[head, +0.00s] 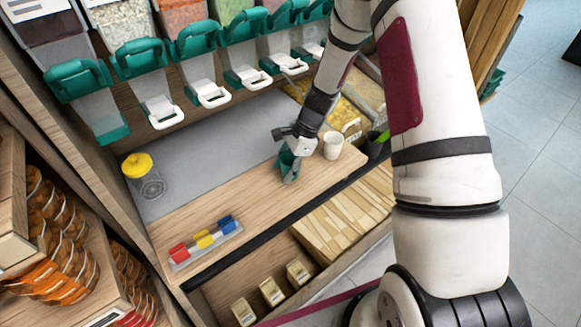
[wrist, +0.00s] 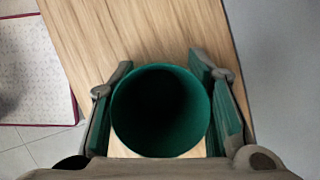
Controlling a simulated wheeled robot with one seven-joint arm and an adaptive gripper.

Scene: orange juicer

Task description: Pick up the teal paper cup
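The teal paper cup (head: 289,166) stands near the front edge of the wooden counter in the head view. In the wrist view I look down into its dark round mouth (wrist: 160,112), at the middle between my fingers. My gripper (head: 283,155) is at the cup, and in the wrist view its two fingers (wrist: 161,62) are spread wide, one on each side of the cup. Any gap between the fingers and the cup wall is very small, and I cannot tell whether they touch it. The cup's base is hidden in the wrist view.
A white mug (head: 332,146) stands close to the right of the cup, with a dark container (head: 376,148) beyond it. A yellow-lidded jar (head: 148,178) and a tray of coloured clips (head: 206,243) are to the left. Teal-lidded dispensers (head: 199,45) line the back. The counter between is clear.

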